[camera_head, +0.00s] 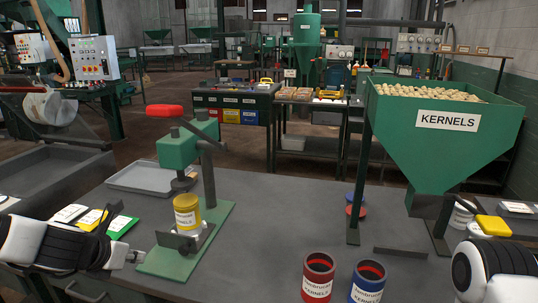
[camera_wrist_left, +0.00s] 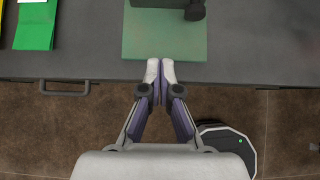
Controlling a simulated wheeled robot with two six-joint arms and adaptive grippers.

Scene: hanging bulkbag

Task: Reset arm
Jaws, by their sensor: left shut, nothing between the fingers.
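My left gripper (camera_head: 136,257) is at the left front edge of the table, just left of the green base plate of a press. In the left wrist view my left gripper (camera_wrist_left: 160,70) has its fingertips together, empty, at the table's edge by the green plate (camera_wrist_left: 165,38). My right arm (camera_head: 497,270) comes in at the lower right; its fingers are out of the frame. The green press (camera_head: 178,150) with a red handle stands over a yellow can (camera_head: 187,213) labelled KERNELS.
A red can (camera_head: 318,278) and a blue can (camera_head: 366,284) stand open at the table's front. A green hopper (camera_head: 430,150) full of kernels stands at the right. A grey tray (camera_head: 145,178) lies behind the press. The table middle (camera_head: 275,215) is clear.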

